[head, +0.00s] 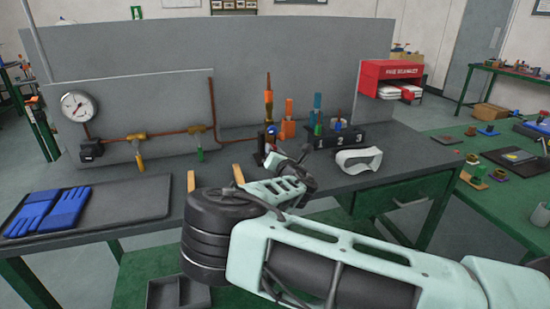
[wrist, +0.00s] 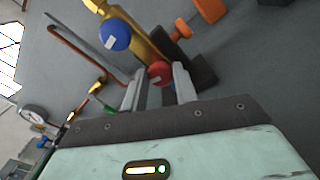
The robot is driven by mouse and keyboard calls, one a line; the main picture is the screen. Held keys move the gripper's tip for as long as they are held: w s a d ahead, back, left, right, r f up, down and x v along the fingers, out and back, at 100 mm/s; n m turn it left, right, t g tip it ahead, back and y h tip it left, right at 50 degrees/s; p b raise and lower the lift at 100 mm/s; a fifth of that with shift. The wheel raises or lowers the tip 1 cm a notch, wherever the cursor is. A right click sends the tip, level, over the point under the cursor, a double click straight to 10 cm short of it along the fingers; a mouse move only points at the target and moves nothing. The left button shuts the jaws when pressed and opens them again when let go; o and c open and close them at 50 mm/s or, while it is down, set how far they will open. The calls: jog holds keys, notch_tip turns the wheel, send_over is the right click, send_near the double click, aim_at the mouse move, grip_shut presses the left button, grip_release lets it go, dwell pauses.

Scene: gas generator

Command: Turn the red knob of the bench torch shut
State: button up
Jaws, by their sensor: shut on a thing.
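The bench torch (wrist: 148,42) shows in the wrist view as a brass body with a blue knob (wrist: 115,35) and a red knob (wrist: 160,73). My gripper (wrist: 160,82) has its two fingers on either side of the red knob and is shut on it. The far side of the red knob and the exact finger contact are hidden. In the head view, the torch stands near the middle of the bench, its blue knob (head: 271,130) visible above my wrist. My arm and wrist hide part of its lower end there.
Copper pipe (head: 211,110), valves and a gauge (head: 78,106) are on the left panel. Blue gloves (head: 48,210) lie on a dark mat (head: 130,200).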

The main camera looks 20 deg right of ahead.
jog(key=m+b, duration=0.1)
jog(key=m, duration=0.2)
jog(key=m+b, duration=0.2)
jog(key=m, duration=0.2)
jog(key=shift+d+f, duration=0.1)
jog(key=shift+f, duration=0.1)
jog(key=m+b, duration=0.2)
jog(key=m, duration=0.2)
jog(key=shift+m, duration=0.4)
jog(key=shift+f+m+b, duration=0.1)
jog(key=shift+m+b, duration=0.55)
jog(key=shift+m, duration=0.75)
jog(key=o, duration=0.9)
jog(key=shift+o, duration=0.2)
jog(key=s+b, duration=0.1)
jog(key=s, duration=1.6)
jog(key=shift+s, duration=0.25)
